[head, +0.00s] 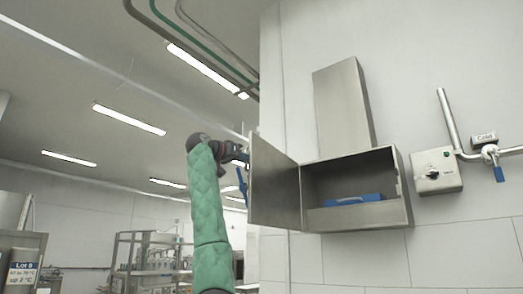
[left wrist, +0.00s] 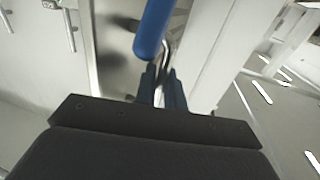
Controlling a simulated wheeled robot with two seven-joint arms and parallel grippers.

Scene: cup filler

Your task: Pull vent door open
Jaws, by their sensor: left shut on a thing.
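The vent door (head: 275,188) is a grey metal panel hinged on the left side of a steel vent box (head: 355,217). It stands wide open, swung out to the left. My left gripper (head: 240,160) is at the door's outer face, partly hidden by my green-sleeved arm. In the left wrist view my blue fingers (left wrist: 161,88) are shut on the door handle, which has a thick blue grip (left wrist: 152,30) and a thin bent metal stem (left wrist: 166,47). The handle's blue end (head: 242,184) shows beside the door. My right gripper is in neither view.
A blue object (head: 354,200) lies inside the open box. A steel duct (head: 343,108) rises above it. A grey switch box (head: 436,171) and a pipe with a blue-handled valve (head: 492,156) are on the wall to the right. Machinery (head: 148,258) stands at the lower left.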

